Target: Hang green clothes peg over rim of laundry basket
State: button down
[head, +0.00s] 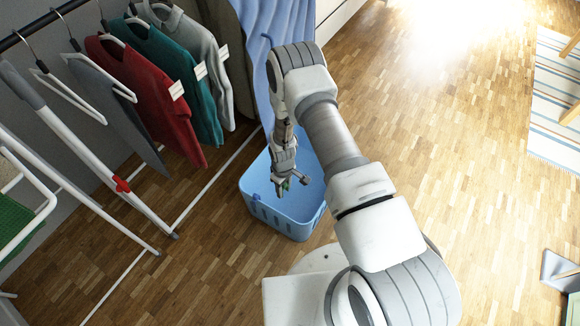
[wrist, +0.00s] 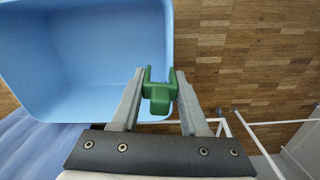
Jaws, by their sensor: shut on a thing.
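The green clothes peg (wrist: 158,98) is held between the two fingers of my gripper (wrist: 160,80) in the wrist view, its prongs pointing away from my palm. It shows as a small green bit (head: 285,186) in the head view, mostly covered by my gripper (head: 284,190). The light blue laundry basket (head: 283,222) stands upright on the floor below my gripper. In the wrist view the basket's rim (wrist: 60,122) passes behind the peg near a corner. I cannot tell whether the peg touches the rim.
A clothes rack with a red sweater (head: 148,92), a teal sweater (head: 185,75) and other garments stands left of the basket. A blue cloth (head: 262,40) hangs behind it. A striped rug (head: 555,110) lies far right. The wooden floor between is clear.

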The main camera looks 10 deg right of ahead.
jog(key=n+b, duration=0.2)
send_over(283, 215)
notch_tip(283, 215, down, 9)
jog(key=shift+w+a+r, duration=0.1)
jog(key=shift+w, duration=0.05)
jog(key=shift+f+b, duration=3.8)
jog(key=shift+b, duration=0.1)
jog(key=shift+c, duration=1.7)
grip_release()
notch_tip(283, 215, up, 18)
jog(key=p, duration=0.6)
jog(key=shift+f, duration=0.25)
